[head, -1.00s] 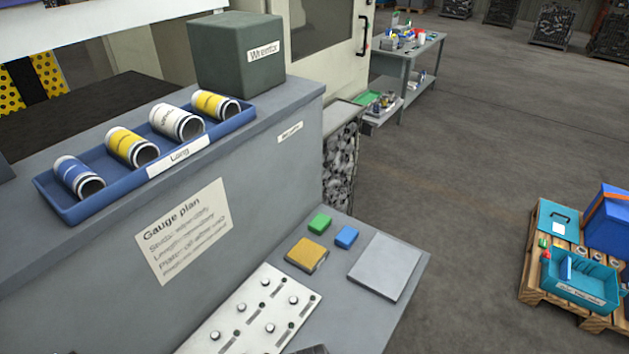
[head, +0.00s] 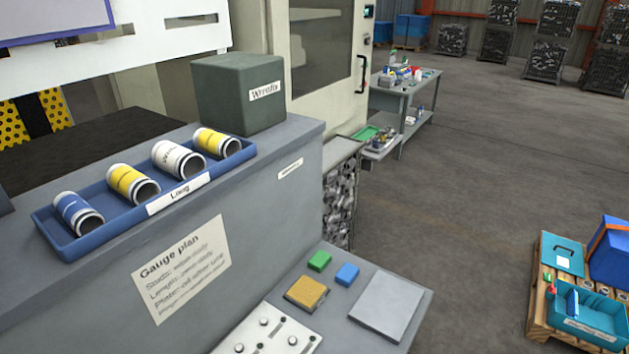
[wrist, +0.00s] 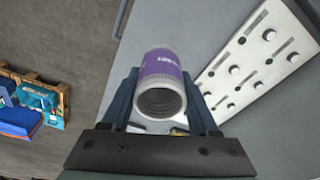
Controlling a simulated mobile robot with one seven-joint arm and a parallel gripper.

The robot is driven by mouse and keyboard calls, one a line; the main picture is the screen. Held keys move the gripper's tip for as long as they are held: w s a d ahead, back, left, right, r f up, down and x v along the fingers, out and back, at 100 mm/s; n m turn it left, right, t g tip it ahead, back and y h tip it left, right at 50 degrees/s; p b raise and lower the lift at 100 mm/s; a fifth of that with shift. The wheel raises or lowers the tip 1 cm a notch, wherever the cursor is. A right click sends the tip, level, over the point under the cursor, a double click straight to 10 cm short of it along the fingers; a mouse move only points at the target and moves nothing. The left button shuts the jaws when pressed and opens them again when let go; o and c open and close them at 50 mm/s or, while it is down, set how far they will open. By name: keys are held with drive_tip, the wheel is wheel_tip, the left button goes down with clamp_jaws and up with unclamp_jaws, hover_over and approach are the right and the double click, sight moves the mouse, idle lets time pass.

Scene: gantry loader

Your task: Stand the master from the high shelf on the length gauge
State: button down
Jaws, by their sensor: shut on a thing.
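My gripper (wrist: 161,76) is shut on a hollow cylinder (wrist: 160,66) with a purple label and white end, its ribbed open end facing the wrist camera. The cylinder is held above the grey bench, left of a pale plate with pegs and slots (wrist: 222,80). My gripper and this cylinder are not in the head view. That view shows part of the pegged plate (head: 276,345) at the bottom. I cannot tell which fixture is the length gauge. The gauge plan sheet (head: 182,268) is on the cabinet front, with small lines too blurred to read surely.
A blue tray labelled Long (head: 120,220) holds several cylinders lying on their sides on the ledge. A dark green box (head: 237,95) stands behind it. Green (head: 319,261), blue (head: 347,274) and tan (head: 306,292) blocks and a grey plate (head: 386,305) are on the lower bench.

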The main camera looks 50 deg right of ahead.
drive_tip(key=shift+r+p, duration=2.2)
drive_tip(key=shift+p, duration=0.15)
